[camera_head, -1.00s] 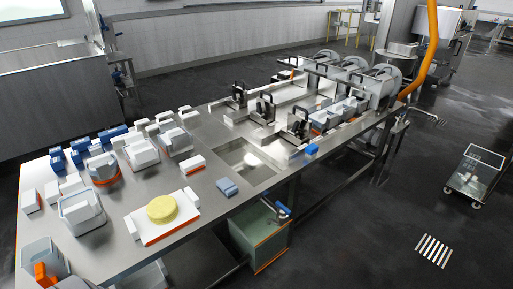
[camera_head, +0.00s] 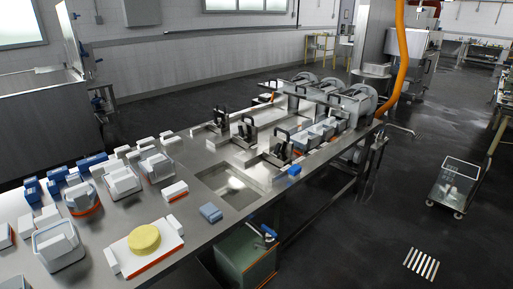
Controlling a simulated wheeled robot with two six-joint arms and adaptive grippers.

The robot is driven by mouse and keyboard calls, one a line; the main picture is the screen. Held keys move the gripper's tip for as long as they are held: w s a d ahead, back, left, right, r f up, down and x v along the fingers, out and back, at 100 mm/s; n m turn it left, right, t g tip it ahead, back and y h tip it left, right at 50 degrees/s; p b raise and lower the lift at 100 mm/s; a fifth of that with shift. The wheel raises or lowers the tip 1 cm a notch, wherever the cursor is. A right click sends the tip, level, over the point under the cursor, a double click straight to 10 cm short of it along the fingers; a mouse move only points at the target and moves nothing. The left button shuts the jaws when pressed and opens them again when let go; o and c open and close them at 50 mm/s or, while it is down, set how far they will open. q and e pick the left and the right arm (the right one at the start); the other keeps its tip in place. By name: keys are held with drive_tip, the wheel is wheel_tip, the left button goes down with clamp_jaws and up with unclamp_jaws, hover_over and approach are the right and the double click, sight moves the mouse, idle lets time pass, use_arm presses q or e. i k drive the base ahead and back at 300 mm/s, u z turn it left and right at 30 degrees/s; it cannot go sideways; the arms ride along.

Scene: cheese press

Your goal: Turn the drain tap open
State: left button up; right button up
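A small tap with a blue handle (camera_head: 268,231) shows below the front edge of the steel table (camera_head: 205,246). It is just above a green-grey tank (camera_head: 246,258) on the floor under the table. A rectangular sunken basin (camera_head: 222,186) is in the tabletop above and left of the tap. The tap is small in the view, and I cannot tell whether it is open or shut. Neither my left nor my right gripper is in view.
A yellow cheese wheel (camera_head: 144,238) sits on a white board at the near left, among several white and blue blocks and moulds. Presses with black handles (camera_head: 280,149) stand along the far table. A wheeled cart (camera_head: 453,187) stands at right. The dark floor between table and cart is mostly clear.

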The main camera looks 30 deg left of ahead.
sight(269, 233)
drive_tip(key=z, duration=0.1)
drive_tip(key=i, duration=0.25)
drive_tip(key=u, duration=1.05)
